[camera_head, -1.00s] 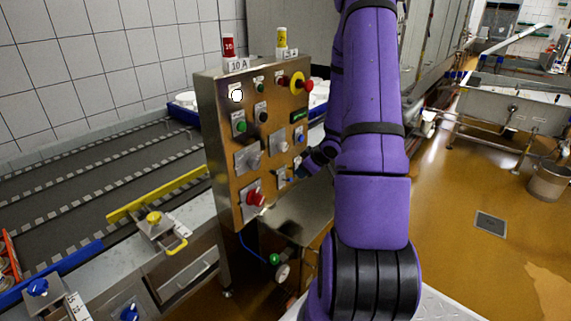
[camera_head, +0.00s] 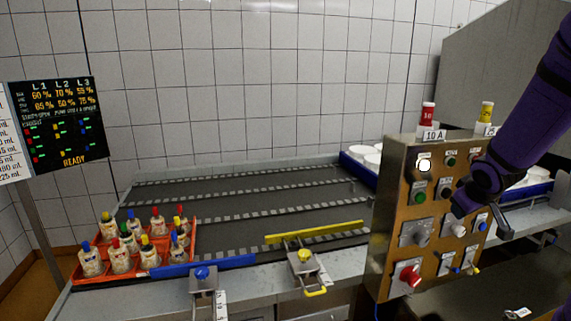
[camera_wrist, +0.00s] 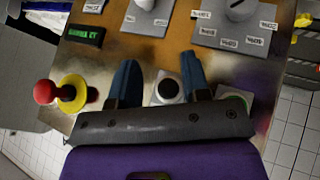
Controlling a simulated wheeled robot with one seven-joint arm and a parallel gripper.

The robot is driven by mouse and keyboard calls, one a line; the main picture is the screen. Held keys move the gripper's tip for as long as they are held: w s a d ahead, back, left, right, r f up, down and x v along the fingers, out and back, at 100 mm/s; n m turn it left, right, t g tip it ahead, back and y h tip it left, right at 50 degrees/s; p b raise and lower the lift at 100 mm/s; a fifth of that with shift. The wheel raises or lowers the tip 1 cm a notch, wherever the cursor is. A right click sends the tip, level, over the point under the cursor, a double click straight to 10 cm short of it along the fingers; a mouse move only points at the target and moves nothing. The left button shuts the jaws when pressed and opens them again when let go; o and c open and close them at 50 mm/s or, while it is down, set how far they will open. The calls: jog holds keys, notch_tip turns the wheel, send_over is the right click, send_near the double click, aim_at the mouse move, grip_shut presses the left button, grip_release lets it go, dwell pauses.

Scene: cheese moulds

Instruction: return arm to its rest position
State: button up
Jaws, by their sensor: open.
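My purple arm (camera_head: 525,115) reaches in from the right edge in the head view, in front of the upper right of the metal control panel (camera_head: 398,195). My gripper (camera_wrist: 160,72) shows in the wrist view with its two blue fingers apart and nothing held between them. A black round button (camera_wrist: 168,90) on the panel shows between the fingers; I cannot tell whether they touch the panel. In the head view the arm hides part of the panel's upper right, and the fingers are hard to make out.
A red emergency knob on a yellow collar (camera_wrist: 72,93) is left of the fingers in the wrist view. An orange crate (camera_head: 188,262) of bottles and a yellow bar (camera_head: 315,232) lie left of the panel.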

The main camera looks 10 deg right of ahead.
jog(key=s+a+r+m, duration=0.1)
jog(key=s+a+r, duration=0.3)
jog(key=a+r, duration=0.25)
jog(key=s+a+r+m, duration=0.1)
jog(key=s+a+r, duration=0.35)
jog(key=a, duration=0.35)
jog(key=s+a+r+g+y, duration=0.1)
jog(key=s+a+r+y, duration=0.2)
jog(key=s+a, duration=0.8)
jog(key=shift+s+n+y, duration=0.4)
jog(key=shift+s+y, duration=0.1)
jog(key=shift+s, duration=0.2)
jog(key=shift+r, duration=0.1)
